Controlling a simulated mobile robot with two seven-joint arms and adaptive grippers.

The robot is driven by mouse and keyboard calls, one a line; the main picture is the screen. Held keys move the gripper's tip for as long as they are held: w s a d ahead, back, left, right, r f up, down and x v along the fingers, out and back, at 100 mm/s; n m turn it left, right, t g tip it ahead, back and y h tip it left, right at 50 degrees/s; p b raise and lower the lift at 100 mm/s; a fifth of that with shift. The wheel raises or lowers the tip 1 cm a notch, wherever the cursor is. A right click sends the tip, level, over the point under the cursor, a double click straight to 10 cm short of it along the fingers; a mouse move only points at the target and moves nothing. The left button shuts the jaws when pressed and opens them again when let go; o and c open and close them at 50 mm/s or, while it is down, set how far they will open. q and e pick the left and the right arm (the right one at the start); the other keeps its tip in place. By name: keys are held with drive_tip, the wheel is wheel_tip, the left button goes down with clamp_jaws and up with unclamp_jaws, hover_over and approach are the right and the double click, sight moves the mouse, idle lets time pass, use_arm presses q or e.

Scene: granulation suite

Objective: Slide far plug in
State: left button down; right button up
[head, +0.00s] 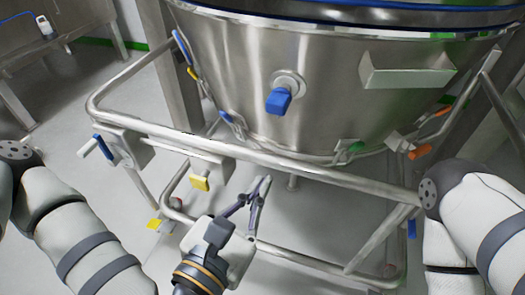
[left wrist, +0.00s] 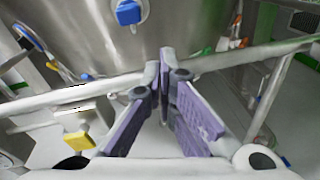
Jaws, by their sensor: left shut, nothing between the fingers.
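A blue plug-like fitting (head: 279,100) sits on a round steel port on the wall of the steel vessel (head: 325,75); it also shows at the top of the left wrist view (left wrist: 128,12). I cannot tell which fitting is the far plug. Other coloured fittings are a green one (head: 356,147) and an orange one (head: 420,152) under the vessel, and a yellow one (head: 200,183) below the rail. My left gripper (head: 265,180) is shut and empty, its fingertips meeting just below the front rail, apart from the blue fitting. My right gripper is out of view.
The steel frame's front rail (head: 270,157) runs between my left gripper and the vessel. A blue-handled part (head: 101,147) and a lower yellow fitting (head: 155,224) are at the frame's left. A bench (head: 60,25) stands back left. Grey floor shows beneath the frame.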

sight(276, 110)
use_arm(q)
drive_tip(key=w+n, duration=0.1)
drive_tip(key=w, duration=0.3)
drive_tip(key=w+d+r+n+t+y, duration=0.1)
drive_tip(key=w, duration=0.4)
drive_tip(key=w+d+r+n, duration=0.1)
drive_tip(key=w, duration=0.4)
drive_tip(key=shift+w+r+t+y+p, duration=0.2)
drive_tip(key=shift+w+t+y+p, duration=0.1)
drive_tip(key=shift+y+p, duration=0.1)
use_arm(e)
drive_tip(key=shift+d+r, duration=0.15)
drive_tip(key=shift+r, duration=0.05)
